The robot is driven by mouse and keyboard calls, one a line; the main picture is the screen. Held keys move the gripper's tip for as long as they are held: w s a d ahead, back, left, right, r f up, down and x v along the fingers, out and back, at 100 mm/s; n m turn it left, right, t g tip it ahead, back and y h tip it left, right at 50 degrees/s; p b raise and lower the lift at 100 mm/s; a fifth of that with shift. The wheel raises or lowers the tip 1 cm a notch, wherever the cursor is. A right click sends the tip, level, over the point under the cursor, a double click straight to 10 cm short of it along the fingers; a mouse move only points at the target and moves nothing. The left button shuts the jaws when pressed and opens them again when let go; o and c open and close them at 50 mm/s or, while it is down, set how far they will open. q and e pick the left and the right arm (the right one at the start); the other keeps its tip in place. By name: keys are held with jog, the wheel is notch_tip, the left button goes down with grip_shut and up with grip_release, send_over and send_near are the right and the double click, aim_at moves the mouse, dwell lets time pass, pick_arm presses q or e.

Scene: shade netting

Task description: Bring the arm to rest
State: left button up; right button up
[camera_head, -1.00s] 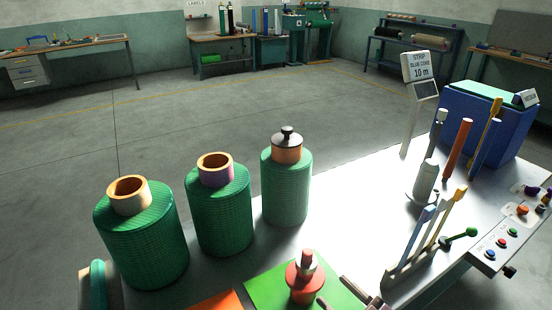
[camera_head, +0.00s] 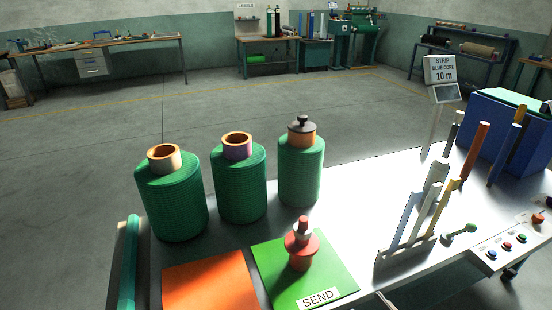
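Only a small tip of what looks like my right gripper (camera_head: 385,301) shows at the bottom edge, just right of the green mat (camera_head: 340,275) marked SEND. The rest of it is out of view, so its opening cannot be told. My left gripper is not in view. A red flanged piece with a white band and red top (camera_head: 301,250) stands upright on the green mat, apart from the gripper tip. An orange mat (camera_head: 208,282) lies to its left and looks empty.
Three green netting rolls (camera_head: 170,205), (camera_head: 239,190), (camera_head: 301,175) stand along the bench's far edge; the right one has a black-knobbed plug. A tool rack (camera_head: 408,248), push buttons (camera_head: 507,246), a sign (camera_head: 440,70) and a blue bin (camera_head: 490,125) are at the right.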

jog(key=s+f+m+g+h, duration=0.2)
jog(key=s+f+g+h, duration=0.15)
jog(key=f, duration=1.25)
jog(key=s+f+m+g+h, duration=0.25)
jog(key=s+f+g, duration=0.2)
jog(key=f, duration=1.15)
jog(key=s+d+f+g+h, duration=0.1)
jog(key=s+f+g, duration=0.3)
jog(key=s+f, duration=0.4)
jog(key=s+f+n+g+h, duration=0.1)
jog(key=s+f, duration=0.7)
jog(key=s, duration=0.8)
jog(key=g+h, duration=0.1)
jog(key=g, duration=0.1)
jog(key=shift+d+g+h, duration=0.3)
jog(key=shift+d+g, duration=0.05)
jog(key=shift+g, duration=0.05)
